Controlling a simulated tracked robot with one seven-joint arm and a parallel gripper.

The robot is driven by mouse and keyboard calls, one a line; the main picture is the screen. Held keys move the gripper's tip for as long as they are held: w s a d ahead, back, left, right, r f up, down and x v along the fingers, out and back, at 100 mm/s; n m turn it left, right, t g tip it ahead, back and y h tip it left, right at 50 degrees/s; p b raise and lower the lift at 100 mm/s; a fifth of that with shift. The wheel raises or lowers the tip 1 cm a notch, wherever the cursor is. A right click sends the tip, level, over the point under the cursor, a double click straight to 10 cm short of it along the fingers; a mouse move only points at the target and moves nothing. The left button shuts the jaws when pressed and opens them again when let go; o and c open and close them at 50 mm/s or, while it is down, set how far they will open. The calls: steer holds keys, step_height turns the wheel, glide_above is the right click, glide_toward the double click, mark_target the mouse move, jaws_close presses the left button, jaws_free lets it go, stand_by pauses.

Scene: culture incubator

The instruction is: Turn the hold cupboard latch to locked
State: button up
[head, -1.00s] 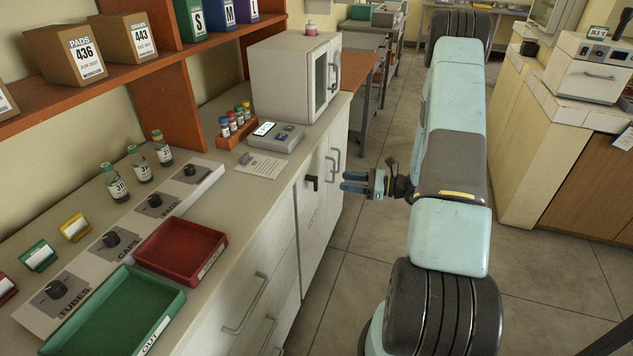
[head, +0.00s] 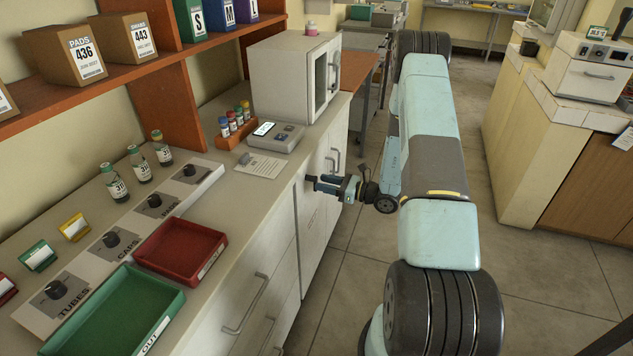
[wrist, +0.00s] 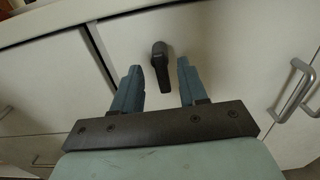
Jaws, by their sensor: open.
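The hold cupboard latch is a dark lever handle (wrist: 160,66) on a pale cupboard door (wrist: 215,45). In the wrist view it hangs downward, close to vertical with a slight tilt. My gripper (wrist: 158,80) is open, with one blue finger on each side of the latch and clear gaps between. In the head view my gripper (head: 322,184) is at the cupboard front, its fingertips near the latch (head: 310,178), which is mostly hidden by them. Contact cannot be made out.
A bar handle (wrist: 296,90) stands on the neighbouring door to the right. The counter above holds a red tray (head: 225,240), a green tray (head: 172,290) and a white incubator box (head: 275,80). The floor (head: 345,290) beside the cupboards is clear.

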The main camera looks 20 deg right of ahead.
mark_target(315, 191)
steer(key=shift+x, duration=1.95)
jaws_close()
steer(key=shift+d, duration=0.2)
steer(key=shift+a, duration=0.1)
